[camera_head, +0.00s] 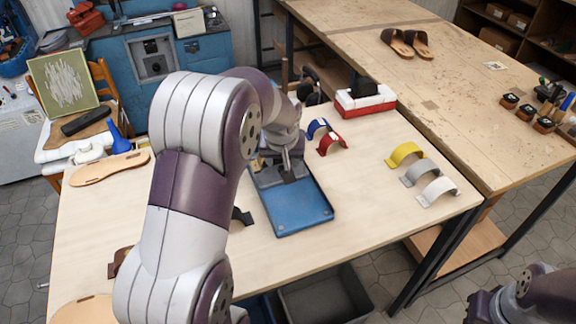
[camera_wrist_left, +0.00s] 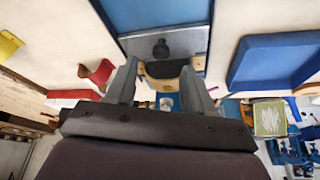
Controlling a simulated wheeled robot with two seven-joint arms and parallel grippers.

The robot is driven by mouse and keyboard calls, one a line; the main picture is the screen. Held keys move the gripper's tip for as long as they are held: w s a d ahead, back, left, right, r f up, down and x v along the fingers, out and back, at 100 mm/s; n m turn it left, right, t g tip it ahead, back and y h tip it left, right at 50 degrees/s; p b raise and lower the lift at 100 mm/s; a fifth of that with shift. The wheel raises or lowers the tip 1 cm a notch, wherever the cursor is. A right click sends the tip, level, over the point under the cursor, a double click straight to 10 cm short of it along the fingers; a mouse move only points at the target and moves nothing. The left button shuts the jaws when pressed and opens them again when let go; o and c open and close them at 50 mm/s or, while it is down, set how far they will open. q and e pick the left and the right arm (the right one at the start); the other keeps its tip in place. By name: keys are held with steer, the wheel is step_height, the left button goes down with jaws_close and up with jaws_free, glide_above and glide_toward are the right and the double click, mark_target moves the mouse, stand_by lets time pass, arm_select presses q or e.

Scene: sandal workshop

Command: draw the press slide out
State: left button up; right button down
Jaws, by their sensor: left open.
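The press slide (camera_head: 300,207) is a flat blue tray on the workbench, right of my left arm in the head view. In the left wrist view the blue tray (camera_wrist_left: 160,15) has a grey strip with a dark round knob (camera_wrist_left: 162,49). My left gripper (camera_head: 287,172) is over the tray's far end in the head view. It also shows in the left wrist view (camera_wrist_left: 161,72), with its two fingers apart and the knob just beyond their tips. I see nothing held. My right arm's end (camera_head: 487,305) is at the lower right, its jaws unclear.
Red (camera_head: 331,144) and blue (camera_head: 316,127) straps lie beyond the tray. Yellow (camera_head: 404,153), grey and white straps lie right. A red-and-white box (camera_head: 365,100) stands at the back. A blue block (camera_wrist_left: 275,60) is beside the tray in the wrist view.

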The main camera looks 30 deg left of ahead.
mark_target(283, 166)
arm_select(q)
steer(key=x, duration=0.5)
steer(key=shift+a, duration=0.25)
steer(key=shift+d, duration=0.15)
arm_select(e)
steer(key=shift+a+r, duration=0.1)
steer(key=shift+r, duration=0.1)
